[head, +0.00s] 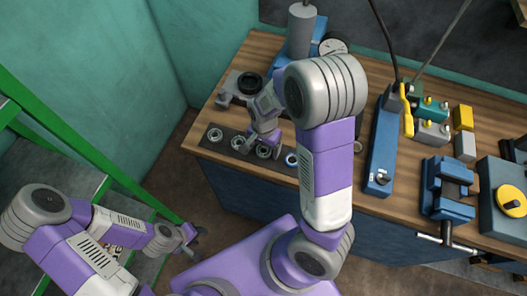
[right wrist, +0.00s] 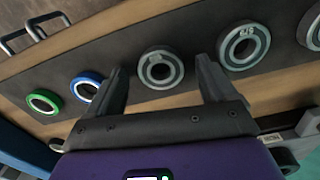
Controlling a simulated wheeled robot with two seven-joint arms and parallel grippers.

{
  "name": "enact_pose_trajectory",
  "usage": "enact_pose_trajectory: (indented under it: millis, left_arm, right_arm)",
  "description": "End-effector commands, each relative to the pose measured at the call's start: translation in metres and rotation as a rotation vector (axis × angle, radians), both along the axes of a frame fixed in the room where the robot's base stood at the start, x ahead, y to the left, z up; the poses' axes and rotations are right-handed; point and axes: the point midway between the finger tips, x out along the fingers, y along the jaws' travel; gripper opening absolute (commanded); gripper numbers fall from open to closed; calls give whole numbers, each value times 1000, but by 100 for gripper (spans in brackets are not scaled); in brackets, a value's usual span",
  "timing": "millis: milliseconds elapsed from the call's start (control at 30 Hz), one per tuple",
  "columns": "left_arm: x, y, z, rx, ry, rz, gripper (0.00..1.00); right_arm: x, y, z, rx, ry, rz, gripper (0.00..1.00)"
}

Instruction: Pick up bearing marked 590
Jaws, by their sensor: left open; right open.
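Several ring-shaped bearings lie in a row on a dark strip (head: 228,143) on the bench. In the right wrist view a grey bearing (right wrist: 160,68) lies between the fingers of my right gripper (right wrist: 160,76), seemingly beyond the tips; contact cannot be told. A second grey bearing (right wrist: 243,46) lies to its right, and another is cut off at the edge. A blue-ringed bearing (right wrist: 87,87) and a green-ringed bearing (right wrist: 43,101) lie to the left. No number 590 is legible. My right gripper (head: 256,144) is open over the row. My left gripper (head: 193,243) is open, away from the bench.
A grey device (head: 241,88) stands just behind the strip. A dial gauge (head: 333,46), a long blue block (head: 382,148) and a blue vise (head: 447,188) stand farther right on the wooden bench. Green stair rails (head: 85,150) are at the left.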

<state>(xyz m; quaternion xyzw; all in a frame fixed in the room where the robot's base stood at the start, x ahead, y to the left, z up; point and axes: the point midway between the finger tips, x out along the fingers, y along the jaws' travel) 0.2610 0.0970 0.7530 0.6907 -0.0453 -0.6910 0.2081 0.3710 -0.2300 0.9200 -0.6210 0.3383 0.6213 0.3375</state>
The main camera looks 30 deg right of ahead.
Motion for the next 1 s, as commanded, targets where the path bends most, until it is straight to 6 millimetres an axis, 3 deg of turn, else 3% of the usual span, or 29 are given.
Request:
enact_pose_trajectory:
  millis: [267, 700, 1000]
  left_arm:
    - [0, 0, -1, 0, 0, 0, 43]
    - [0, 0, -1, 0, 0, 0, 43]
    - [0, 0, 2, 0, 0, 0, 43]
  right_arm:
    - [0, 0, -4, 1, -1, 1, 85]
    - [0, 0, -3, 1, -1, 0, 20]
    - [1, 0, 4, 1, -3, 0, 20]
